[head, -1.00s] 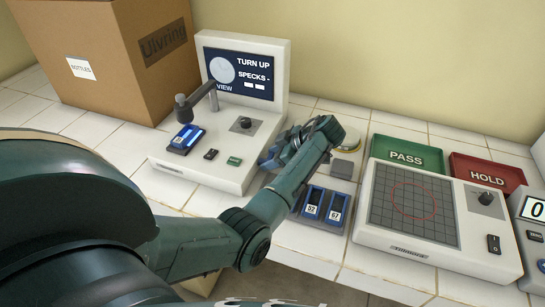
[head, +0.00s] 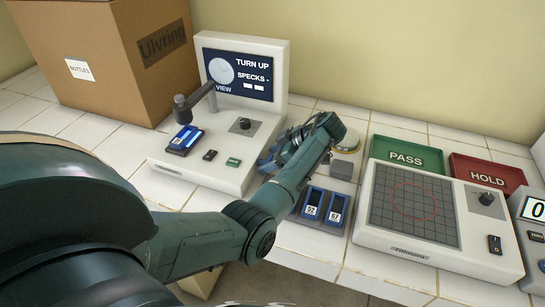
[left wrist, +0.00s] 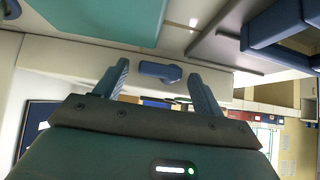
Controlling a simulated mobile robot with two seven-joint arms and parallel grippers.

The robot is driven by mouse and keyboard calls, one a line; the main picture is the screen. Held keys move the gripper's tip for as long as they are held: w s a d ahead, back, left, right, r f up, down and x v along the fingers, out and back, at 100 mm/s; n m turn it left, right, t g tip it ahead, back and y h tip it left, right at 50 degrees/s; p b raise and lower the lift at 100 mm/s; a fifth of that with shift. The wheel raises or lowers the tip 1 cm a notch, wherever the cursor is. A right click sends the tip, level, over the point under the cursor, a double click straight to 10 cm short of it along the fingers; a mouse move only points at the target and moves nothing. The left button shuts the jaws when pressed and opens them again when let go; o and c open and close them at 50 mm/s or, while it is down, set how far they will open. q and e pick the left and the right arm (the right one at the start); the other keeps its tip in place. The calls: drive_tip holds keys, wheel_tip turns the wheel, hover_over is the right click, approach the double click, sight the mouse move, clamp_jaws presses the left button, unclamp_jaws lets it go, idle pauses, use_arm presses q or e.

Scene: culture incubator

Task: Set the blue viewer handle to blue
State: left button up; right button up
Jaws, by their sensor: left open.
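The viewer (head: 200,165) is a pale machine with a screen (head: 237,72) reading "TURN UP" and "SPECKS -". A black dial (head: 244,124) and a lens arm (head: 196,101) are on its top. My left gripper (head: 274,152) is at the viewer's right side, its fingers partly hidden behind my wrist. In the left wrist view, the blue handle (left wrist: 160,72) lies on a pale face, between and just beyond the open fingers (left wrist: 158,78). A gap shows on each side of it. In the head view I cannot make the handle out from the bluish fingers. My right gripper is not in view.
A blue-edged slide (head: 185,140) lies under the lens arm. Two numbered blue holders (head: 325,206) stand right of my left forearm. Beyond them are a gridded device (head: 412,205), a green PASS tray (head: 406,154) and a red HOLD tray (head: 486,172). A cardboard box (head: 110,60) stands back left.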

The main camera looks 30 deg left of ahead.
use_arm(q)
drive_tip(key=v, duration=1.3)
drive_tip(key=shift+b, duration=0.45)
